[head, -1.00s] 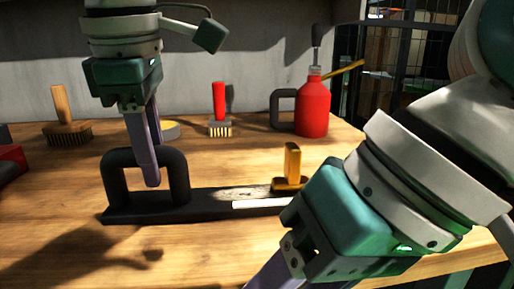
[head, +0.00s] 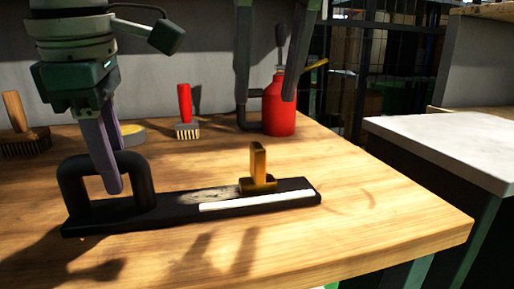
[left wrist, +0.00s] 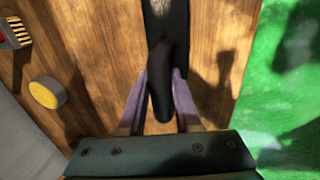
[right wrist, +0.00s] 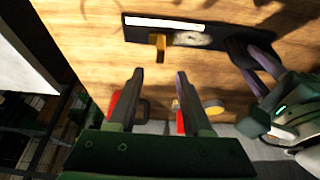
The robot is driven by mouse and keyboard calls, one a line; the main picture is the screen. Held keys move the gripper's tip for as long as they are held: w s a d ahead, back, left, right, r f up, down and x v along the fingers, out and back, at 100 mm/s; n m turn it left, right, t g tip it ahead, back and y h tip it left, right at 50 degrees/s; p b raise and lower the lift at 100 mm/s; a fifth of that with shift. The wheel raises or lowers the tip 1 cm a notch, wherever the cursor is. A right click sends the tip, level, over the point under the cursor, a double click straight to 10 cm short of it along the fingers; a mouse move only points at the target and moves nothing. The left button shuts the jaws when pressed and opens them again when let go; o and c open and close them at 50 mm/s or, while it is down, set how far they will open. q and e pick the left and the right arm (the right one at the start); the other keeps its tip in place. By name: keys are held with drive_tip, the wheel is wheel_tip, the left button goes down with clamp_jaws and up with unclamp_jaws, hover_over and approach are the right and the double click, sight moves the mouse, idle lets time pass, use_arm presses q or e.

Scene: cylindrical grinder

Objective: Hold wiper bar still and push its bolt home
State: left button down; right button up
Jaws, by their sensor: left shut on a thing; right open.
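The wiper bar (head: 180,209) is a long black bar lying on the wooden bench, with a black arched handle (head: 147,185) at its left end and a white strip along its front edge. Its bolt (head: 258,166) is yellow with an upright tab, standing on the right part of the bar. My left gripper (head: 113,188) is shut on the handle, which shows between its fingers in the left wrist view (left wrist: 161,85). My right gripper (head: 266,97) is open and empty, above and apart from the bolt. In the right wrist view the bolt (right wrist: 159,47) appears just beyond the open fingertips (right wrist: 158,74).
A red oil can (head: 279,108) stands behind the bar. A red-handled brush (head: 186,112), a wooden-handled brush (head: 20,125) and a yellow-topped round tin (head: 132,132) stand at the back left. The bench is clear right of the bar. A separate grey-topped table (head: 450,145) stands further right.

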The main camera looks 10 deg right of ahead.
sight(260, 146)
drive_tip(key=x, duration=1)
drive_tip(key=shift+f, duration=0.15)
clamp_jaws()
idle(1.0)
drive_tip(key=shift+d, duration=0.1)
